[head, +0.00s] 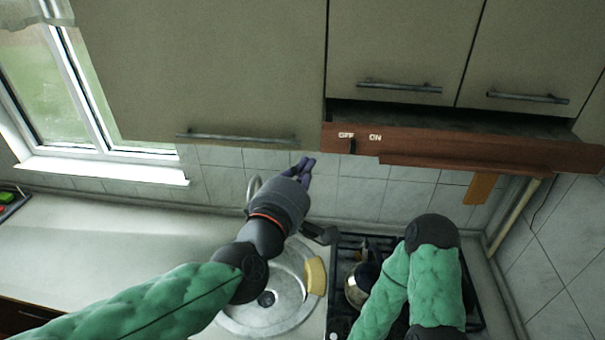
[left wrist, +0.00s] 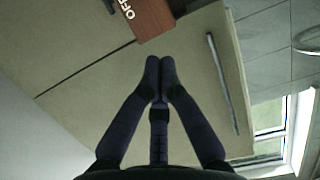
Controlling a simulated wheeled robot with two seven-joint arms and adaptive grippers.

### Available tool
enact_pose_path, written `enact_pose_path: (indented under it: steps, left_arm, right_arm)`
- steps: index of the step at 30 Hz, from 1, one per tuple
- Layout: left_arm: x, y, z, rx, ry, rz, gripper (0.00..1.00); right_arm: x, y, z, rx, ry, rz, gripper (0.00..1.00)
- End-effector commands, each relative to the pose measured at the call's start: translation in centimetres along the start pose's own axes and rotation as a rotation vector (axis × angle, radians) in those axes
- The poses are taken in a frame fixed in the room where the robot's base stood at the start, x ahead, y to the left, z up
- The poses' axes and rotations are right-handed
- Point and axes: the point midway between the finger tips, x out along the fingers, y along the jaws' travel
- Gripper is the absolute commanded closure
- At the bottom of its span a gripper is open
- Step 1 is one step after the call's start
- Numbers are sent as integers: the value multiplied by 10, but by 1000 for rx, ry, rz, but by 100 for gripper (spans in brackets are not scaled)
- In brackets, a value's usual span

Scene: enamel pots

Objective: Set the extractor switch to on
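The brown extractor hood (head: 470,150) has white OFF and ON labels on its front edge. Its small dark switch (head: 352,147) is under the OFF label, left of ON. My left gripper (head: 304,163) is just left of the hood's left end and slightly below the switch, apart from it. Its two dark fingers are together and nothing shows between them. In the left wrist view the fingertips (left wrist: 160,66) point towards the hood's corner (left wrist: 148,18), where part of the OFF label shows. The switch cannot be made out there. My right gripper is not in view.
Beige cupboards (head: 210,70) hang left of and above the hood. Below are a round sink (head: 300,312) with a yellow sponge (head: 316,276), and a hob with a kettle (head: 358,287). A wooden board (head: 481,188) hangs under the hood's right side. The left counter is mostly clear.

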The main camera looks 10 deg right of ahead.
Motion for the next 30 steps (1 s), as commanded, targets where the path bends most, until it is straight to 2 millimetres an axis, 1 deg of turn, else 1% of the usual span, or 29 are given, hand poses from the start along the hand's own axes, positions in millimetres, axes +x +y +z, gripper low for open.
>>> enact_pose_path:
  steps: [1,3,10,12,15,18,22,30]
  left_arm:
    - [11,-1,0,1,1,-4,100]
    - [23,0,-1,1,2,-3,100]
    - [60,0,-1,2,1,-3,100]
    - [61,2,14,2,-5,-3,100]
    - [63,3,26,1,-4,-1,100]
    - [65,2,33,0,-2,0,100]
    - [66,1,38,1,-2,0,100]
    - [66,0,39,1,-1,0,100]
  right_arm:
    - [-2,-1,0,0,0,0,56]
    - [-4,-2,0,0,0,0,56]
    - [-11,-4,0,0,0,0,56]
    - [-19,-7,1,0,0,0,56]
    - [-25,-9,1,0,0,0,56]
    - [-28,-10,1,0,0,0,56]
    - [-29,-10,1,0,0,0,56]
    - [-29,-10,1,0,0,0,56]
